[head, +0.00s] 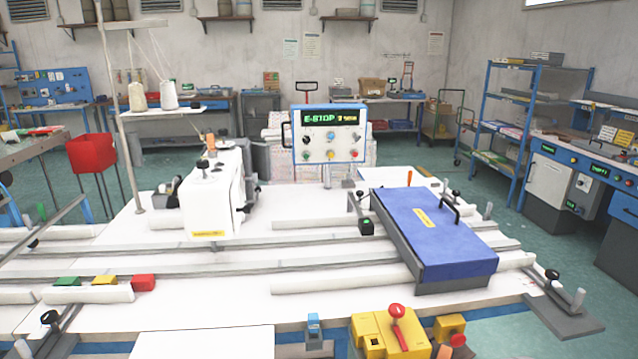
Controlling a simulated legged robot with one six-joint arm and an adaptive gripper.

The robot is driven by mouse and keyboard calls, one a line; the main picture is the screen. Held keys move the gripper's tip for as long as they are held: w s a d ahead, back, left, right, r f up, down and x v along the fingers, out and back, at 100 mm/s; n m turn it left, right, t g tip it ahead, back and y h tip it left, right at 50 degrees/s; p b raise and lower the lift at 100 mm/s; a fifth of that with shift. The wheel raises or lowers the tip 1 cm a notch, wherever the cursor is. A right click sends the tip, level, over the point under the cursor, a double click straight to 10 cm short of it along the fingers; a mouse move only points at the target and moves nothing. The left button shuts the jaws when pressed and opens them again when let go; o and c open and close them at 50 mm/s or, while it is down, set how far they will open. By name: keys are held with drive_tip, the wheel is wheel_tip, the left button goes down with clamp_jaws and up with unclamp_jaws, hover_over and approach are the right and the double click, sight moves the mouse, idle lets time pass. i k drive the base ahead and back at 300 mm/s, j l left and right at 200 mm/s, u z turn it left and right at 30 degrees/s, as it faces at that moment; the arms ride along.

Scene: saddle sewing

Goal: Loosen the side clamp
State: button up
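Several small clamps with black knobs are on the white sewing table (205,345). One clamp (556,300) sits on a dark plate at the table's right edge. A third black-knobbed clamp (362,205) stands by the left side of the blue saddle-plate cover (440,232). I cannot tell which one is the side clamp, nor whether any is tight or loose. My gripper is not in view.
A white sewing machine (212,195) and a control panel (328,134) with green text reading E-STOP stand behind. A yellow box (378,337) with a red lever is at the front edge. Long rails (200,268) cross the table. Green floor is open at right.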

sight(50, 318)
drive_tip(key=z, duration=0.8)
drive_tip(key=j+u, duration=0.1)
drive_tip(key=u, duration=2.5)
drive_tip(key=i+j+z, duration=0.25)
drive_tip(key=i+j, duration=0.5)
drive_tip(key=i, duration=0.2)
drive_tip(key=i+j+z, duration=0.25)
drive_tip(key=i+j, duration=0.65)
